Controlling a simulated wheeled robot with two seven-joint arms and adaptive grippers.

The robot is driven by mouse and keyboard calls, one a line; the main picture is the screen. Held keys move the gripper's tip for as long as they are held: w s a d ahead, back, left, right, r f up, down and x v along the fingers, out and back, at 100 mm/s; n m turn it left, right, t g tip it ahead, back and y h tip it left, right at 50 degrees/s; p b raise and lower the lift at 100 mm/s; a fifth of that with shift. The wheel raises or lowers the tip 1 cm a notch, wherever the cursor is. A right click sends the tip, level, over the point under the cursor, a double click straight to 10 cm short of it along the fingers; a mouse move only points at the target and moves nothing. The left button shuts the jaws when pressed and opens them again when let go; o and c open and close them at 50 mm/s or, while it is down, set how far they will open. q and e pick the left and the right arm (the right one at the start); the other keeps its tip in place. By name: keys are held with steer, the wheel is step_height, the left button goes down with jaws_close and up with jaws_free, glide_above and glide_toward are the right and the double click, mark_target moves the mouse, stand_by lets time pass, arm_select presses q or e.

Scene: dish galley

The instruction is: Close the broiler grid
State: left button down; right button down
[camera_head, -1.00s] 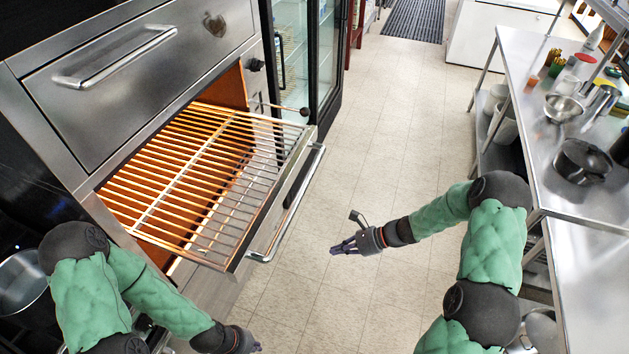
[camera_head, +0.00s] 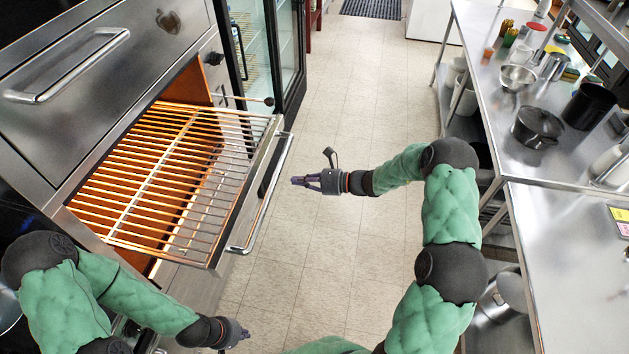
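The broiler grid (camera_head: 170,170) is a metal rack of parallel bars, pulled out of the glowing orange broiler opening. Its front panel carries a long metal handle bar (camera_head: 264,205). My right gripper (camera_head: 296,181) is a short distance to the right of the handle, pointing at it and apart from it. My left gripper (camera_head: 243,335) is low in the picture, below the grid's front corner. It is small and partly dark, and its finger opening is unclear.
The broiler's upper door with a bar handle (camera_head: 68,68) is above the grid. A glass-door fridge (camera_head: 262,45) stands beyond it. A steel counter (camera_head: 560,150) with a black pot (camera_head: 537,126) and bowls runs along the right. The tiled floor (camera_head: 340,90) between is clear.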

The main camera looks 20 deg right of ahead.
mark_target(202, 165)
steer(key=shift+x, duration=2.2)
steer(key=r+b+x, duration=0.1)
steer(key=b+x, duration=0.1)
steer(key=x, duration=0.7)
steer(key=r+b+x, duration=0.2)
steer(key=b+x, duration=0.1)
steer(key=x, duration=0.6)
steer(key=a+r+b+x, duration=0.1)
steer(key=r+b+x, duration=0.1)
steer(key=x, duration=0.7)
steer(key=shift+w+a+r+b, duration=0.15)
steer(key=shift+w+b, duration=0.2)
steer(key=shift+w, duration=0.05)
steer(key=shift+w+a+r, duration=0.1)
steer(key=shift+w+a, duration=0.15)
steer(key=shift+a, duration=0.2)
steer(key=shift+r, duration=0.2)
